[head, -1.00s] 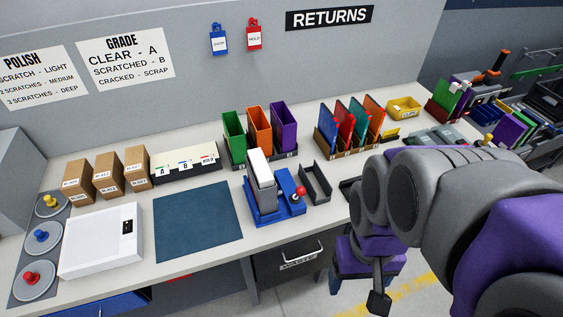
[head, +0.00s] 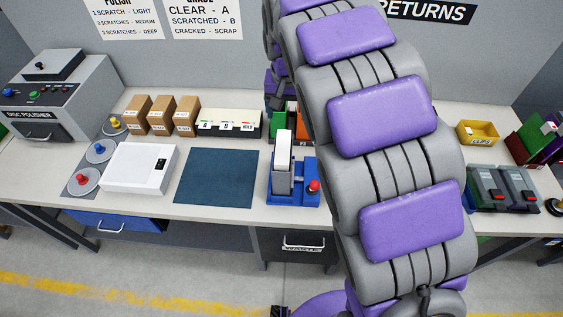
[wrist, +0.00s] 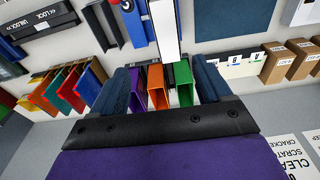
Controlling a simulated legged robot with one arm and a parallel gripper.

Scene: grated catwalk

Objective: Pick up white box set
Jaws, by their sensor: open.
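A tall white box (head: 284,148) stands upright in a blue fixture (head: 291,197) with a red knob, at the middle of the bench. In the wrist view, the white box (wrist: 165,28) is near the top centre, beyond my fingertips, with part of the blue fixture (wrist: 131,22) beside it. My gripper (wrist: 162,82) is open, its two dark fingers apart. Green, orange and purple bins (wrist: 155,85) show between the fingers; the gripper appears empty. In the head view my arm hides much of the bins and gripper. A flat white case (head: 140,168) lies farther left.
A dark blue mat (head: 216,178) lies left of the fixture. Brown boxes (head: 160,115) and a divided card tray (head: 229,124) stand behind it. Grey discs (head: 84,181) and a disc polisher (head: 60,100) are at left. Coloured folders (wrist: 70,90) stand beside the bins.

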